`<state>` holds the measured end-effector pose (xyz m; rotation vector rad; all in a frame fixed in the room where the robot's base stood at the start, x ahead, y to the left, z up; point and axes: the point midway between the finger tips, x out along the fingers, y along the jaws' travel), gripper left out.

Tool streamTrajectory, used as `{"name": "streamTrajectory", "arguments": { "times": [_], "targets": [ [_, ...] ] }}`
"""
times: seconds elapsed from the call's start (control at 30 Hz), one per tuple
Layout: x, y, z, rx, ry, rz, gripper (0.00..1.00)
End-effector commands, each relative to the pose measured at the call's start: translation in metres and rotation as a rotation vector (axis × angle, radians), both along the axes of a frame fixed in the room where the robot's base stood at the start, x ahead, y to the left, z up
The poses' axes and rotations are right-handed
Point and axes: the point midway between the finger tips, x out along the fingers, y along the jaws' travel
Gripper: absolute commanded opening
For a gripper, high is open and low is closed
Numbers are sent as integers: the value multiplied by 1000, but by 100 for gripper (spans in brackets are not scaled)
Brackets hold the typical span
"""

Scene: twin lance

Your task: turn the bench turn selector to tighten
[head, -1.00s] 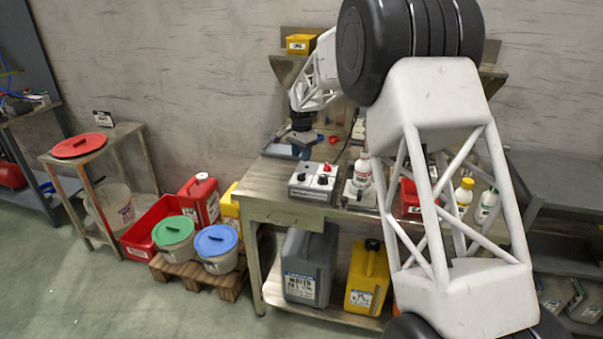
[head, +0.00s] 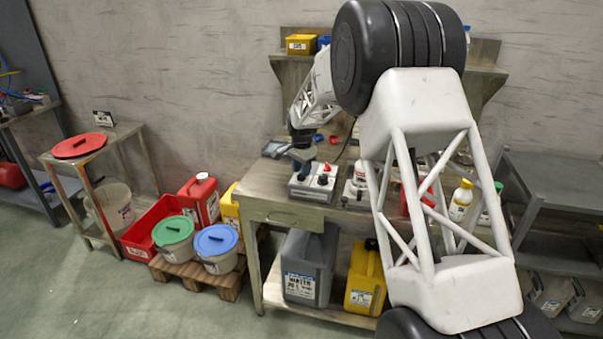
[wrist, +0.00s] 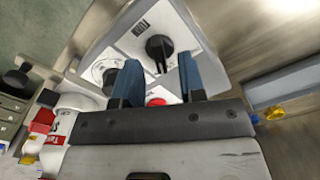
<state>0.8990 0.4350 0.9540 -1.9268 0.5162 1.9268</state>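The bench control box (head: 311,190) is a light grey box on the workbench. In the wrist view the box (wrist: 112,32) fills the upper middle, tilted in the picture. A black selector knob (wrist: 160,47) stands on its white face, just beyond and between my fingertips. A second, round dial (wrist: 104,70) is partly hidden by the left finger. A red button (wrist: 156,102) shows between the fingers. I cannot read which knob is the turn selector. My gripper (wrist: 157,72) has blue fingers, open and empty, pointing at the box. In the head view my gripper (head: 303,166) is just above the box.
A white bottle with a red label (wrist: 58,128) stands close beside the box. A grey tray-like part (head: 275,149) lies behind it on the workbench (head: 265,190). Further right are a yellow-capped bottle (head: 460,201) and other bottles. Grey (head: 308,265) and yellow (head: 367,278) jugs stand below.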

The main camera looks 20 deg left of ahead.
Motion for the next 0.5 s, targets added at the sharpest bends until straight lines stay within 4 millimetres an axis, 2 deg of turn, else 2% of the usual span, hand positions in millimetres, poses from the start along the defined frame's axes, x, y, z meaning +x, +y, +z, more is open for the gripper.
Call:
{"name": "streamTrajectory", "arguments": {
  "times": [0.2, 0.5],
  "targets": [
    [0, 0, -15, 0, 1, 0, 37],
    [0, 0, -17, 0, 0, 0, 37]
  ]
}}
